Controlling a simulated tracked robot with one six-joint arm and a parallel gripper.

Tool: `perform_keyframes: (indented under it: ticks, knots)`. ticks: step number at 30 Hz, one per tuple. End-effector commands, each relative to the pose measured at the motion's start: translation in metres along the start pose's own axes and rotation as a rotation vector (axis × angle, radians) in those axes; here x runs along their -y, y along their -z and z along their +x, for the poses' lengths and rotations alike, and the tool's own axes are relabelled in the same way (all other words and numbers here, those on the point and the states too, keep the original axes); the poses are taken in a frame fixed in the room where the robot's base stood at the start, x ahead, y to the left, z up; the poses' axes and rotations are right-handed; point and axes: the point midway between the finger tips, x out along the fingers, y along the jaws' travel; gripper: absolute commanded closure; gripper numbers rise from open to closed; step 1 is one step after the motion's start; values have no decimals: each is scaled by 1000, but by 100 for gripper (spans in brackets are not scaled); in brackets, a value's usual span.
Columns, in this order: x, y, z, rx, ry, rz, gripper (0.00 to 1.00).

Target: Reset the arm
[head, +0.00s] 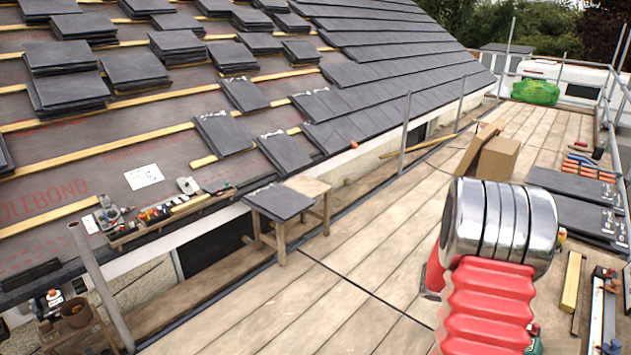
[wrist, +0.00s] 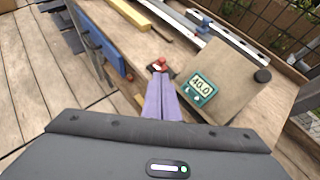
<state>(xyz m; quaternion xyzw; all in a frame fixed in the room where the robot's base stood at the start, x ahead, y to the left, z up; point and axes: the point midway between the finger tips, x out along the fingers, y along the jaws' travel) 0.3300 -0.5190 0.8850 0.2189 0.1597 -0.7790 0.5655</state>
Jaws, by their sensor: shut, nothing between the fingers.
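My gripper (wrist: 159,68) shows in the wrist view, its two long purple fingers pressed together with red tips. Nothing is between them. In the head view my arm, with red bellows and chrome rings, stands at the right and blocks part of the scaffold deck. The gripper itself is not visible there.
A small wooden stand holds a slate (head: 279,201) beside the eaves. Slate stacks (head: 137,70) and a tool tray (head: 170,213) lie on the roof. Cardboard boxes (head: 497,158) and slates (head: 570,184) lie at right. The deck's middle (head: 345,265) is clear.

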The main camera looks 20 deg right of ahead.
Motion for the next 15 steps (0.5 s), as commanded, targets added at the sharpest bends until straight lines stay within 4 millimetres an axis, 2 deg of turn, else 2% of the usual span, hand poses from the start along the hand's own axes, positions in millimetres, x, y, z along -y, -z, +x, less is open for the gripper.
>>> perform_keyframes:
  ticks: [8, 12, 15]
  knots:
    - [5, 4, 0, -14, 18, 83, 100]
    - [30, 25, -1, -69, 103, 213, 100]
    - [52, 37, -9, -111, 174, 329, 100]
